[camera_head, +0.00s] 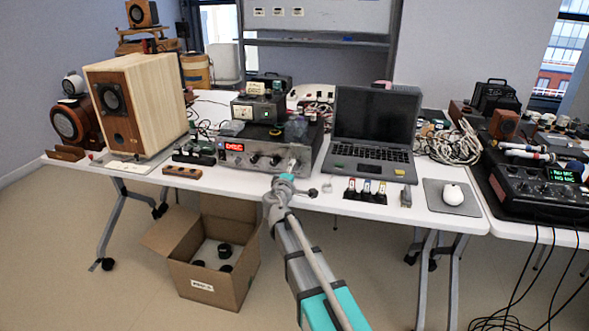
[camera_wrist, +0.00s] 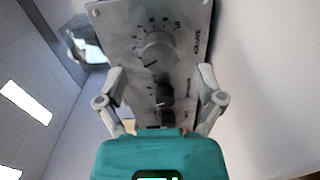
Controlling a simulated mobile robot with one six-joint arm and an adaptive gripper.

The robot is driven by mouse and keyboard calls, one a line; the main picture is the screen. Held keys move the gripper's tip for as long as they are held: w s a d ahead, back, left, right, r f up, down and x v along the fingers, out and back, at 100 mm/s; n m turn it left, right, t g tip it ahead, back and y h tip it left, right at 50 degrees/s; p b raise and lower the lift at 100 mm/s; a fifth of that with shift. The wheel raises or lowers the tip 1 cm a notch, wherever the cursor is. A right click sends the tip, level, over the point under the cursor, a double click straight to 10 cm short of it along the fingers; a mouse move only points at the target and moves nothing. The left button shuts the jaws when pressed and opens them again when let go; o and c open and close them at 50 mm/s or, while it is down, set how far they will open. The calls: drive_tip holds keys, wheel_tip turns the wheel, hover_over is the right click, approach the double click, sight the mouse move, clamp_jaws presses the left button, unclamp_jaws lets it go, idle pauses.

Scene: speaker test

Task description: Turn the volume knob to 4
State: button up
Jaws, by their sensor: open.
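The amplifier (camera_head: 232,157) stands on the white table with a red lit display and a row of knobs on its front. In the wrist view the volume knob (camera_wrist: 158,48) is a large grey round knob on the metal panel (camera_wrist: 115,22), with a numbered scale around it and lettering beside it. A dark mark shows on its lower left side; its exact setting is too small to read. My gripper (camera_wrist: 160,72) is open, one finger on each side of the panel's knobs, with the volume knob ahead between them. Contact is not visible. In the head view my gripper (camera_head: 291,168) is at the amplifier's right front.
Smaller dark knobs (camera_wrist: 163,96) sit between my fingers. A laptop (camera_head: 372,125) is right of the amplifier, and a wooden speaker (camera_head: 140,105) is to the left. Small connectors (camera_head: 366,190) and a mouse (camera_head: 453,194) lie right. An open cardboard box (camera_head: 210,270) is on the floor.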

drive_tip(key=v, duration=0.8)
drive_tip(key=shift+s, duration=0.25)
drive_tip(key=shift+a, duration=0.1)
